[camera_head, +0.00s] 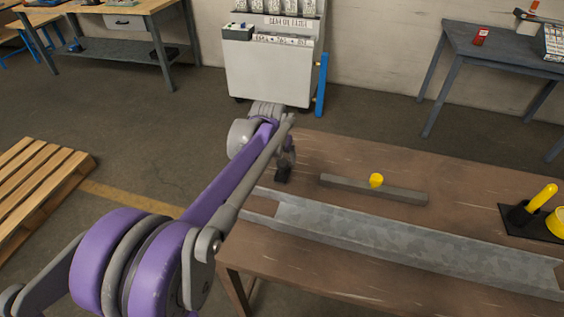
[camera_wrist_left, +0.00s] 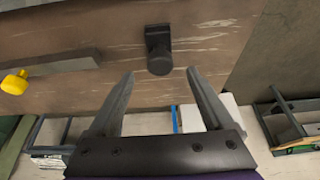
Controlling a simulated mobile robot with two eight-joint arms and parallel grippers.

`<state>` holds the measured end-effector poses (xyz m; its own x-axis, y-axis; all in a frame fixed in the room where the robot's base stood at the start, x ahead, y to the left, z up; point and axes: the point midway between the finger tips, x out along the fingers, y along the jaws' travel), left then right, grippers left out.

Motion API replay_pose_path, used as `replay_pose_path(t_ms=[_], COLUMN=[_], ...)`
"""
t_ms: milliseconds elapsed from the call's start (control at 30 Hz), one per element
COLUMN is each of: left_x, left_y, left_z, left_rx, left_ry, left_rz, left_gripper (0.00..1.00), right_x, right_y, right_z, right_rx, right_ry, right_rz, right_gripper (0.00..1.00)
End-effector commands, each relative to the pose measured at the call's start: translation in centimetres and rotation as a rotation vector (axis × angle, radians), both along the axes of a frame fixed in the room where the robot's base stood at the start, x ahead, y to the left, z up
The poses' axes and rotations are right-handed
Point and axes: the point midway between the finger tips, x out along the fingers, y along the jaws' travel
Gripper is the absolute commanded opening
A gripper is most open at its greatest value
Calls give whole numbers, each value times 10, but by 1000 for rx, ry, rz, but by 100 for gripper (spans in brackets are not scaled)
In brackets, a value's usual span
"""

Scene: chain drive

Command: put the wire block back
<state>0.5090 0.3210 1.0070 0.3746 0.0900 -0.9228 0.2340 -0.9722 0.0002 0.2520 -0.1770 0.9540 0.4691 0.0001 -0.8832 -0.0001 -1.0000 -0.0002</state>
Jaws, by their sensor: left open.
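A small black block with a round knob (camera_wrist_left: 158,48) is on the brown wooden table in the left wrist view. It may be the wire block, but I cannot tell for sure. In the head view a dark object (camera_head: 283,173) shows at the table's left end, partly hidden by my left arm. My left gripper (camera_wrist_left: 161,75) is open and empty, with the black block just beyond its fingertips, roughly midway between them. In the head view the left gripper (camera_head: 287,150) is largely hidden by its own wrist. My right gripper is not in view.
A grey bar (camera_head: 340,184) with a yellow knob (camera_head: 376,180) lies on the table (camera_head: 330,150). A long metal channel (camera_head: 400,244) runs along the front. A black pad (camera_head: 512,222) with yellow-handled items is at right. A white cabinet (camera_head: 268,75) stands behind.

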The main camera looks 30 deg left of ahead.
Motion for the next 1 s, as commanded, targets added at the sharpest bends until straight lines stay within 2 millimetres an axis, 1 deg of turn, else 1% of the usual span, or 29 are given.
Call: replay_pose_path(t_ms=[33, 100, 200, 367, 467, 567, 600, 667, 700, 767, 800, 900, 1000], left_x=[-3, -6, -9, -12, -26, -56, -73, -100, -119, -147, -165, -203, -232], left_y=[-1, -1, -2, -4, -17, -42, -54, -73, -84, -99, -109, -125, -136], left_z=[8, 16, 23, 26, 27, 28, 26, 22, 18, 9, 3, -16, -33], left_rx=[0, 0, 0, 0, 2, 4, 6, 7, 8, 9, 9, 11, 12], left_ry=[0, 0, 0, -1, -6, -16, -21, -31, -38, -49, -55, -71, -83], left_rz=[0, 0, 0, -2, -16, -48, -64, -90, -107, -132, -149, -186, -212], left_gripper=[84, 84, 84, 84, 84, 84, 84, 84, 84, 84, 84, 84, 84], right_x=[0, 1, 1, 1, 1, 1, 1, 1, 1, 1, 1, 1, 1], right_y=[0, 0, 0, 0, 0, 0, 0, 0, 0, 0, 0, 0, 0], right_z=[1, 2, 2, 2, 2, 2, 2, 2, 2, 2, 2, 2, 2], right_rx=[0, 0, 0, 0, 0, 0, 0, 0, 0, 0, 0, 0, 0], right_ry=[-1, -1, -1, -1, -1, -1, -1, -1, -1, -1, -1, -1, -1], right_rz=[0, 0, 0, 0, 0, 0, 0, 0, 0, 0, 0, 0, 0], right_gripper=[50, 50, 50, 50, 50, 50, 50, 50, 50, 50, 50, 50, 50])
